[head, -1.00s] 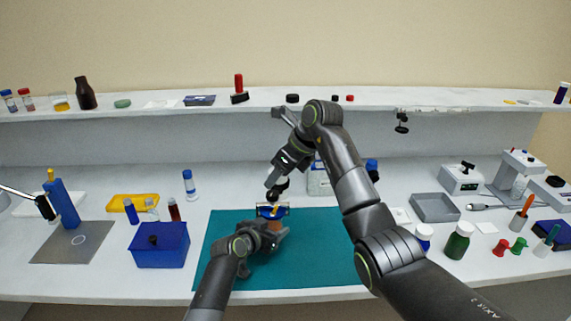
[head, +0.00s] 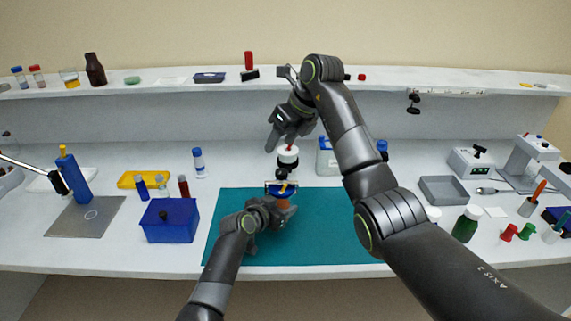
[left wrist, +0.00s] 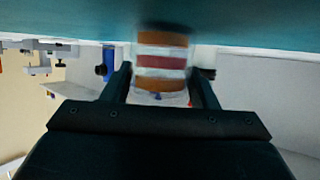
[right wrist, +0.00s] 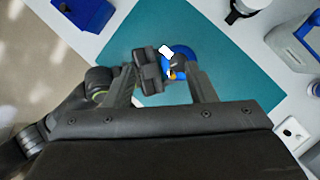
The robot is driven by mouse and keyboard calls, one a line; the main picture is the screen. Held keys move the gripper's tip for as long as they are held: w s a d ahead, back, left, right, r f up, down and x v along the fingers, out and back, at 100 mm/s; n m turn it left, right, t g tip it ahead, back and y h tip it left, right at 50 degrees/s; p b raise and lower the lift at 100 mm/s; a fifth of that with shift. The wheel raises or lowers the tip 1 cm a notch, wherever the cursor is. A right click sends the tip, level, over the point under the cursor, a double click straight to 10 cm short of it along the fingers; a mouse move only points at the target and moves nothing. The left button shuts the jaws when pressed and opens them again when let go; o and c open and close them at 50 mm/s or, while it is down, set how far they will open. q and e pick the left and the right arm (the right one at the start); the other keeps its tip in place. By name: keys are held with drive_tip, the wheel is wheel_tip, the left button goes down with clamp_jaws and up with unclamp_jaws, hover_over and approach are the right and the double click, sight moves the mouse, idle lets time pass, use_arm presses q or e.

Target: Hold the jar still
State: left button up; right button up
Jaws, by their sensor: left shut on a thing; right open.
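The jar (head: 286,203) stands on the teal mat, brownish orange below with a blue top and a dark knob-like piece above it. My left gripper (head: 275,210) is shut on the jar from the left. In the left wrist view the jar (left wrist: 161,65) sits between both fingers, blurred, with orange, white and red bands. My right gripper (head: 284,142) is open above and behind the jar, apart from it. In the right wrist view the blue top (right wrist: 189,44), a yellow bit and the dark piece show below the open fingers (right wrist: 163,88). The left fingers hide part of the jar.
The teal mat (head: 330,235) is clear right of the jar. A blue box (head: 166,222) stands left of the mat. A grey tray (head: 443,190) and green bottle (head: 466,224) stand at right.

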drive_tip(key=a+m+y, duration=0.2)
drive_tip(key=a+m, duration=0.1)
drive_tip(key=m+t+y, duration=0.7)
drive_tip(key=m+t, duration=0.1)
drive_tip(key=m, duration=2.3)
approach(286, 176)
drive_tip(key=shift+m, duration=0.3)
drive_tip(key=x, duration=1.1)
drive_tip(key=shift+w+a, duration=0.2)
drive_tip(key=shift+w, duration=0.05)
drive_tip(key=shift+c, duration=0.4)
drive_tip(key=c, duration=0.9)
drive_tip(key=shift+t, duration=0.3)
